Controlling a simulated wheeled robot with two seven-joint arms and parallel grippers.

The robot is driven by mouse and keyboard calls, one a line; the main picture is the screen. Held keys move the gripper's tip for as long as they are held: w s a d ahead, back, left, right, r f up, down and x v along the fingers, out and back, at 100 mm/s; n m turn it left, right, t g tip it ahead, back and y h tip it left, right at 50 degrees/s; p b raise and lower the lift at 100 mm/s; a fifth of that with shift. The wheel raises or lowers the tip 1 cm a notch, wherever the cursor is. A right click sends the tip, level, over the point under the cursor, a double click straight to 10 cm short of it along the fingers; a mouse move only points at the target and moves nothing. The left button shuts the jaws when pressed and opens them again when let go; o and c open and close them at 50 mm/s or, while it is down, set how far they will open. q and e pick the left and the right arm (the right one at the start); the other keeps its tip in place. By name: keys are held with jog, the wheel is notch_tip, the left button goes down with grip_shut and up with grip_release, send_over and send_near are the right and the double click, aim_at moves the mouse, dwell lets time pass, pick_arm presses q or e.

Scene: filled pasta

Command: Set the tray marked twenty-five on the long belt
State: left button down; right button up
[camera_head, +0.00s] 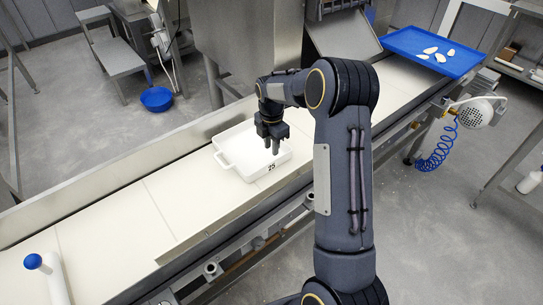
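The white tray marked 25 (232,156) sits flat on the long pale belt (105,222), near the middle of the view. Its number faces the front corner, and a handle shows on its left side. My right gripper (271,149) points down over the inside of the tray, towards its right part. Its dark fingers are close together in this view, and I cannot tell whether they are apart or touching the tray. My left gripper is not in view.
A blue tray (399,42) with several white pieces lies at the belt's far right end. A metal rail (225,228) runs along the belt's front edge.

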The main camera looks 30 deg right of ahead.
jog(key=s+a+r+m+t+y, duration=0.1)
jog(key=s+a+r+m, duration=0.35)
jog(key=s+r, duration=0.2)
jog(key=s+a+r+m+t+y, duration=0.1)
jog(key=s+a+r+m+t, duration=0.15)
jog(key=s+r+m, duration=0.45)
jog(key=s+a+m+t+y, duration=0.1)
jog(key=s+a+m, duration=0.3)
jog(key=s, duration=0.4)
jog(key=s+a+m+t, duration=0.1)
jog(key=s+a+m, duration=0.4)
jog(key=s, duration=0.3)
jog(key=shift+a+y, duration=0.4)
jog(key=shift+a, duration=0.35)
